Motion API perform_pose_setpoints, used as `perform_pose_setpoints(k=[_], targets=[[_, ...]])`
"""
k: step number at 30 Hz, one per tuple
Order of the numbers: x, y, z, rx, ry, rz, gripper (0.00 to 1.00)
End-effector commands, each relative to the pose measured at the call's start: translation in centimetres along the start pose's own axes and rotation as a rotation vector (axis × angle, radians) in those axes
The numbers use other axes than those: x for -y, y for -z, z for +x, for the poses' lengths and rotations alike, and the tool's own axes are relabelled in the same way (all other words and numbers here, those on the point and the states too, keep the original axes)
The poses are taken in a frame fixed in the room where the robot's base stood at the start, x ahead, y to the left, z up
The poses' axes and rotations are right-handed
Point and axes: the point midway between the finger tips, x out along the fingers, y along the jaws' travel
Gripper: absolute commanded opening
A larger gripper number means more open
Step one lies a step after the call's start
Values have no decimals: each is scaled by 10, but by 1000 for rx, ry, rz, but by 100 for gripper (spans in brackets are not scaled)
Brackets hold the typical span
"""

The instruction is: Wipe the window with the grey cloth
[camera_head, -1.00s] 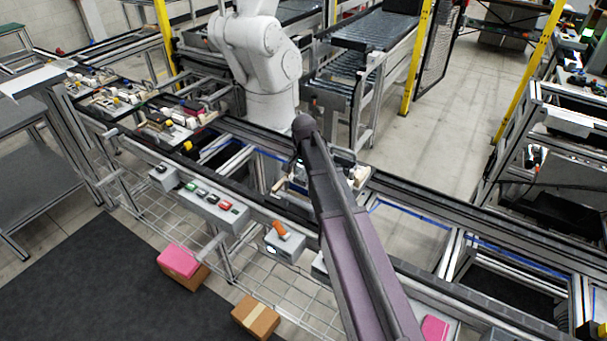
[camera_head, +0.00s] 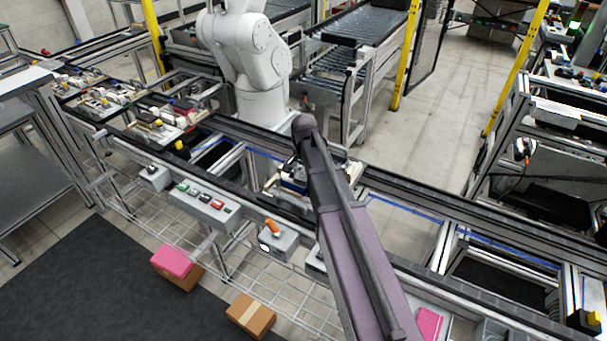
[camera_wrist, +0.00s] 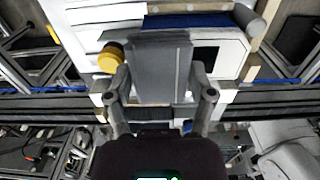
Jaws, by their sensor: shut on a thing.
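My gripper (camera_wrist: 160,78) is shut on a flat grey piece, which I take to be the grey cloth (camera_wrist: 162,62). The cloth stands out between the two fingers in the wrist view, over a pallet fixture with a white panel (camera_wrist: 90,35). A dark rectangular patch (camera_wrist: 205,58) shows right of the cloth; I cannot tell whether it is the window. Whether the cloth touches anything below is unclear. In the head view my arm hides the gripper and cloth, and only part of the fixture (camera_head: 291,180) shows beside it.
A yellow knob (camera_wrist: 110,57) sits close to the left finger, and a grey cylinder (camera_wrist: 249,20) stands at upper right. In the head view, the conveyor rail carries a button box (camera_head: 203,203) and an orange-handled switch (camera_head: 274,228). A white robot arm (camera_head: 252,60) stands behind.

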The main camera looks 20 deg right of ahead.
Motion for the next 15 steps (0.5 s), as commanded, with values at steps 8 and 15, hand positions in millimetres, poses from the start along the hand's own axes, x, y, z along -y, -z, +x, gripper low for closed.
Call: perform_pose_setpoints(k=[8, 15], targets=[[0, 0, -11, 0, 1, 0, 32], [0, 0, -28, 0, 1, 0, 32]])
